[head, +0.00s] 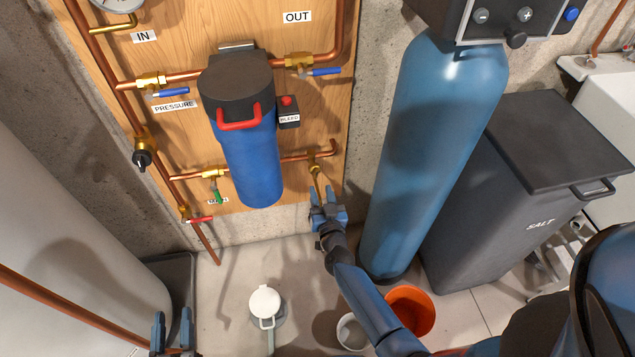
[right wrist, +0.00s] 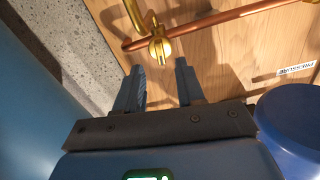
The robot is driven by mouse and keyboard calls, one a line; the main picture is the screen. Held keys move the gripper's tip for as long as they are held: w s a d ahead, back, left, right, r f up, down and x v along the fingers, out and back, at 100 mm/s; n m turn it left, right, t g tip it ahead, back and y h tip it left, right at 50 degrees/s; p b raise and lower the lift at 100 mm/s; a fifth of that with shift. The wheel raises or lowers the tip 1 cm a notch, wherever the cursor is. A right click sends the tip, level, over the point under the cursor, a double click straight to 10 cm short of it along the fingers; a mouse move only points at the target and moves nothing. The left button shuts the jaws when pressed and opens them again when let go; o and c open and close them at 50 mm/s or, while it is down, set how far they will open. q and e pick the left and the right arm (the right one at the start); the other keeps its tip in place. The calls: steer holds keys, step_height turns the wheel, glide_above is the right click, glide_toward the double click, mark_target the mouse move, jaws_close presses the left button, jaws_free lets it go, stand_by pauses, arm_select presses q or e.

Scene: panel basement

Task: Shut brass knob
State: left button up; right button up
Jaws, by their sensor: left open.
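The brass knob (head: 315,169) sits on a small brass tap at the right end of the lower copper pipe on the wooden panel. My right gripper (head: 328,192) is just below it in the head view, with its fingers pointing up toward the tap. In the right wrist view the round brass knob (right wrist: 157,48) lies beyond the fingertips, roughly between their lines. The fingers of my right gripper (right wrist: 159,72) are apart, with nothing between them. A curved brass spout rises beside the knob there. My left gripper (head: 172,322) is open and empty at the bottom left, far from the panel.
A blue filter housing (head: 252,160) with a red handle hangs left of the tap. A tall blue tank (head: 430,140) stands close on the right. An orange bucket (head: 411,308) and a white-lidded floor fitting (head: 265,303) are on the floor below.

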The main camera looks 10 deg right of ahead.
mark_target(316, 176)
steer(key=shift+w+b, duration=0.75)
steer(key=shift+w, duration=1.95)
jaws_close()
